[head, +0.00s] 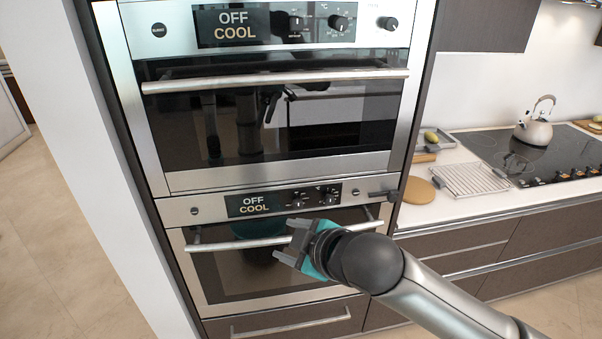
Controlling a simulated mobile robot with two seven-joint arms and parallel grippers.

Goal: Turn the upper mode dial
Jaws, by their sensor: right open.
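The upper oven's control panel holds a display (239,25) reading OFF COOL. Right of it are a dial (295,22) with an upright pointer and a round dark dial (338,22). A dark round knob (388,23) sits farther right. The small labels are unreadable, so I cannot tell which is the mode dial. My right gripper (292,242) is open and empty, in front of the lower oven near its handle. It is well below the upper dials and apart from them. My left gripper is out of view.
The upper oven's handle (275,81) and the lower oven's handle (240,245) stick out. The lower panel has its own display (253,204), dials and a knob. A counter at right holds a rack (468,180), a kettle (534,128) and a hob. Floor at left is clear.

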